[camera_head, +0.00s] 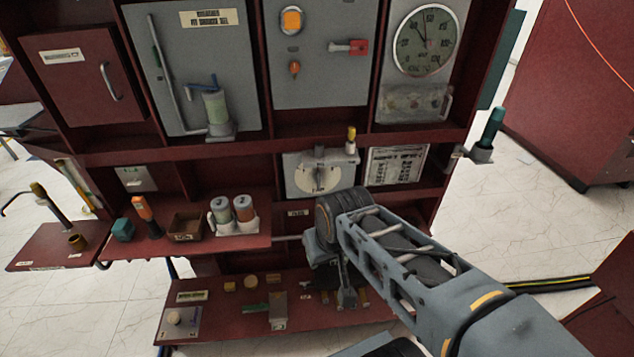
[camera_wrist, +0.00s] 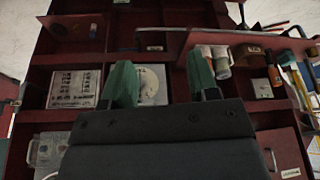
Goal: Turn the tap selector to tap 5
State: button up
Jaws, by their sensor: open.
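The tap selector is a cream round dial (camera_head: 300,181) with a grey handle (camera_head: 319,176) standing upright across its middle, on a light grey plate in the centre of the cabinet. The tap numbers are too small to read. A small yellow-topped part (camera_head: 351,136) sits at the plate's upper right. In the wrist view the picture is upside down and the dial (camera_wrist: 153,84) shows between my fingers, partly covered by the left one. My gripper (camera_wrist: 161,80) is open and empty, its two green fingers pointing toward the panel, apart from the handle. In the head view my arm hides the fingers.
A printed chart (camera_head: 396,166) is right of the dial. A shelf with two capped jars (camera_head: 234,213) and a small brown box (camera_head: 186,226) juts out at left. A lower shelf (camera_head: 222,319) holds several small parts. A round gauge (camera_head: 426,41) hangs above right.

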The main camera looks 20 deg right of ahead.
aim_at(318, 177)
jog(key=k, duration=1.2)
jog(key=u, duration=1.05)
jog(key=i, duration=1.4)
jog(key=z, duration=0.8)
jog(key=i, duration=0.4)
jog(key=z, duration=0.45)
